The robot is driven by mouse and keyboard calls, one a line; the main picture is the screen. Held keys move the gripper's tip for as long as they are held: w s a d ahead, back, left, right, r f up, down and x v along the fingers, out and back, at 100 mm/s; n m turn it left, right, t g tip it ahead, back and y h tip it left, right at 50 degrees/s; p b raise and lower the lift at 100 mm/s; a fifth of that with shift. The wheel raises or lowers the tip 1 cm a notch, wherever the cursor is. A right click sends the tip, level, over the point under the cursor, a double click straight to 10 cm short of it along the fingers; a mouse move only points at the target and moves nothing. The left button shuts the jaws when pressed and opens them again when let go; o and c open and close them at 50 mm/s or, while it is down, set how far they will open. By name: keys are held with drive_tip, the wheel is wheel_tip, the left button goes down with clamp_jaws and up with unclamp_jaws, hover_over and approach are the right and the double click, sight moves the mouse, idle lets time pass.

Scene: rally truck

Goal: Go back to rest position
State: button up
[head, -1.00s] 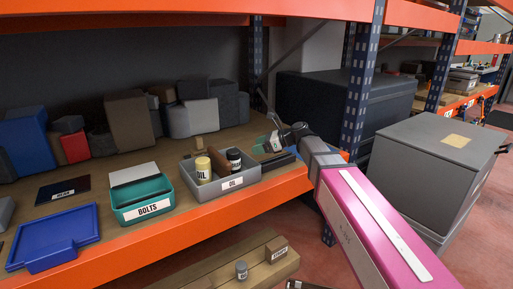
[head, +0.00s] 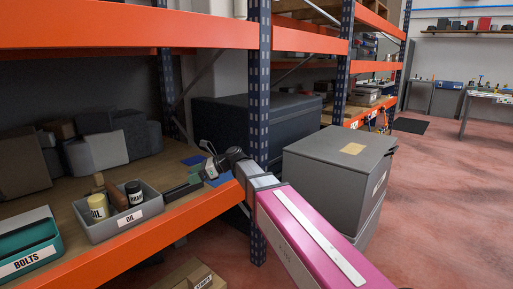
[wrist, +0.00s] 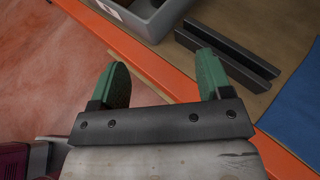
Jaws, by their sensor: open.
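My gripper (head: 208,166) is at the end of my pink arm, at the right end of the shelf near its orange front edge. In the wrist view my gripper (wrist: 160,80) has its two green fingers wide apart with nothing between them. Below them show the orange shelf edge (wrist: 140,60) and the red floor. A grey bin (head: 97,226) labelled OIL stands left of my gripper on the shelf. It holds a yellow container (head: 98,206), a brown item (head: 116,198) and a black container (head: 134,192).
A teal BOLTS bin (head: 30,258) stands at the shelf's left. Dark bars (wrist: 228,46) and a blue sheet (wrist: 299,115) lie on the shelf near my gripper. A blue-white rack post (head: 258,110) and a large grey box (head: 330,185) are close to my arm. Floor at the right is clear.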

drive_tip(key=s+d+f+n+h, duration=0.3)
drive_tip(key=d+f, duration=0.6)
drive_tip(key=d, duration=0.5)
drive_tip(key=s+d+f+n+h, duration=0.3)
drive_tip(key=d+f+n+h, duration=0.2)
drive_tip(key=d, duration=0.9)
drive_tip(key=s+d+f+n+t+h, duration=0.1)
drive_tip(key=s+d+f+n+h, duration=0.3)
drive_tip(key=d+f+n, duration=0.4)
drive_tip(key=d+f+h, duration=0.1)
drive_tip(key=d+f, duration=0.5)
drive_tip(key=f, duration=0.1)
drive_tip(key=shift+d+f+n, duration=0.15)
drive_tip(key=shift+d+n, duration=0.05)
drive_tip(key=shift+n, duration=0.1)
